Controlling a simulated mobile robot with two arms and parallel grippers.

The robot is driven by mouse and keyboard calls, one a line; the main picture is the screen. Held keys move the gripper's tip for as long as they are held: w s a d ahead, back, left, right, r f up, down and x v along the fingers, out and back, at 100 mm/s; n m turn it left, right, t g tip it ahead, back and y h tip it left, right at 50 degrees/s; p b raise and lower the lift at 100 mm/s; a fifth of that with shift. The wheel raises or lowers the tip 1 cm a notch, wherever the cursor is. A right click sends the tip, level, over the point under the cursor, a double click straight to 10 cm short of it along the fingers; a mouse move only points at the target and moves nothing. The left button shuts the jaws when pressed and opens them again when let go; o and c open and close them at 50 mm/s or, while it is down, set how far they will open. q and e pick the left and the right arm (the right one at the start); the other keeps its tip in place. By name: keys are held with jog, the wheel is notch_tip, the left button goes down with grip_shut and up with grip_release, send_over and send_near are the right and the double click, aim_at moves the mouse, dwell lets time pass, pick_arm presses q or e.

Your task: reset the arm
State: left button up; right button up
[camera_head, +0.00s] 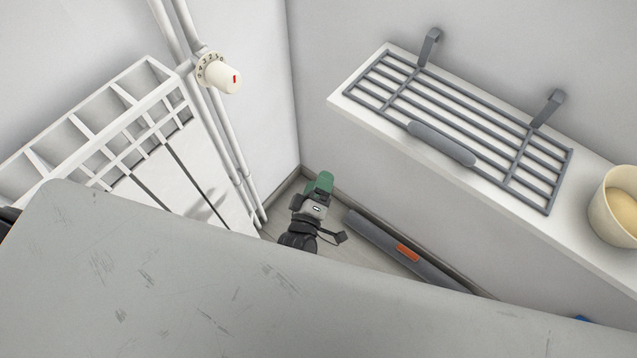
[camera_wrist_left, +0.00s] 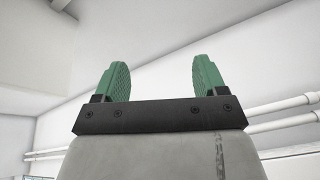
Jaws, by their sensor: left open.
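My left gripper (camera_head: 322,184) is in the lower middle of the head view, low down near the room corner. Its green fingertips point toward the wall corner, and its dark wrist is below them. In the left wrist view the gripper (camera_wrist_left: 160,78) shows two green ridged fingers spread wide apart on a black bar. Nothing is between the fingers. The rest of the left arm is hidden behind a large grey surface in the foreground. My right gripper is not in view.
A white radiator (camera_head: 185,165) with pipes and a valve knob (camera_head: 222,76) stands left of the gripper. A white ledge (camera_head: 352,98) on the right bears a grey rack (camera_head: 480,112) and a cream bowl (camera_head: 619,212). A grey bar (camera_head: 385,240) with an orange patch lies along the wall.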

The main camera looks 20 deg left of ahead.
pick_arm(q)
jog(key=shift+s+f, duration=0.1)
dwell(0.5)
jog(key=s+a+f+m+g+h+p, duration=0.1)
jog(key=s+a+f+m+g, duration=0.1)
jog(key=s+f+m+g, duration=0.5)
jog(key=s+a+f+m+g+h+p, duration=0.1)
jog(key=s+a+f+m+g, duration=0.1)
jog(key=s+f, duration=0.8)
jog(key=s+a+f+m+g+y, duration=0.1)
jog(key=s+a+f+m+g, duration=0.2)
jog(key=s, duration=0.7)
jog(key=s+a+f+m+g+y+p, duration=0.1)
jog(key=s+a+f+m+g, duration=0.2)
jog(key=s, duration=0.6)
notch_tip(320, 180, down, 3)
jog(key=shift+s+a+f+g+y, duration=0.1)
jog(key=shift+s+a+g+y, duration=0.25)
jog(key=shift+a+g, duration=0.9)
